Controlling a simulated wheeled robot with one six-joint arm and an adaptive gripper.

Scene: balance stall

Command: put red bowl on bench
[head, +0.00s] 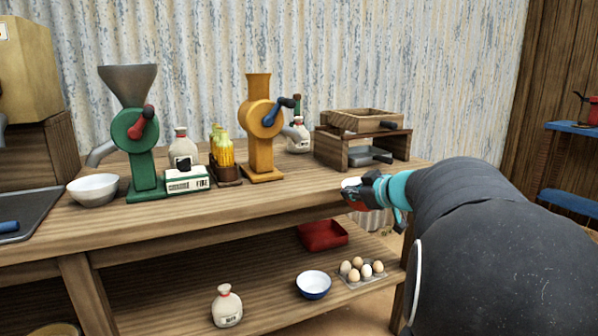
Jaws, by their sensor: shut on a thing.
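My gripper (366,190) is at the right front edge of the wooden bench (215,211), at the end of my dark arm with its teal band. It is shut on the red bowl (355,206); only a small part of its red outside and pale inside shows. The gripper and arm hide the rest of it. The bowl appears near the height of the bench top; I cannot tell whether it touches the bench.
On the bench stand a white bowl (93,188), a green grinder (142,150), a yellow grinder (260,130), bottles and a wooden box (360,121). The lower shelf holds a blue bowl (313,284), eggs (361,269), a red tray (322,235) and a bottle (227,306). The front strip of bench top is clear.

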